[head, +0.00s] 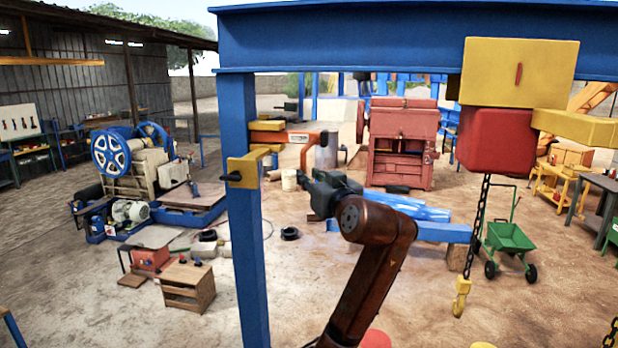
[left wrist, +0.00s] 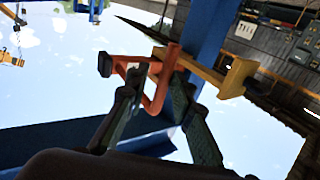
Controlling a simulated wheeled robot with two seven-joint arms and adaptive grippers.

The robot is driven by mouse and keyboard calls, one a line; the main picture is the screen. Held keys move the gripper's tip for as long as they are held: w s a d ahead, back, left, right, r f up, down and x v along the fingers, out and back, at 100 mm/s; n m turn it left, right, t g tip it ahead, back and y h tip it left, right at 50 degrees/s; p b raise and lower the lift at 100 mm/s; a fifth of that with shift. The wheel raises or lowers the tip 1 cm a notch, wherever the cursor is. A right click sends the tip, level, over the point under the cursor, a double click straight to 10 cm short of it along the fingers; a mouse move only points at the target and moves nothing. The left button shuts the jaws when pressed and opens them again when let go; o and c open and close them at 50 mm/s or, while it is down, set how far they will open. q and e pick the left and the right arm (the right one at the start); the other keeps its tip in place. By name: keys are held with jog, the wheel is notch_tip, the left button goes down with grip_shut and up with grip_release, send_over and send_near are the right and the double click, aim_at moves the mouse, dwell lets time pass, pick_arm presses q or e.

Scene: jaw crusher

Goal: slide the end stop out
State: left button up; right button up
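My left arm reaches up from the bottom of the head view. Its dark left gripper (head: 318,186) is just right of the blue gantry post (head: 245,240). A yellow bracket (head: 243,170) with a dark knob sits on that post. In the left wrist view the fingers of my left gripper (left wrist: 158,82) stand apart on either side of an orange loop (left wrist: 157,104). The loop crosses a yellow bar (left wrist: 215,76) near a blue beam. I cannot tell which of these is the end stop, or whether a finger touches the loop. My right gripper is not in view.
A blue overhead beam (head: 350,38) crosses the top. A red hoist (head: 497,140) hangs at right with a chain and yellow hook (head: 461,296). Behind stand a red crusher (head: 402,130), a green cart (head: 508,240) and a wooden stool (head: 188,284).

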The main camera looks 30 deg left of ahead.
pick_arm(q)
jog(key=v, duration=1.2)
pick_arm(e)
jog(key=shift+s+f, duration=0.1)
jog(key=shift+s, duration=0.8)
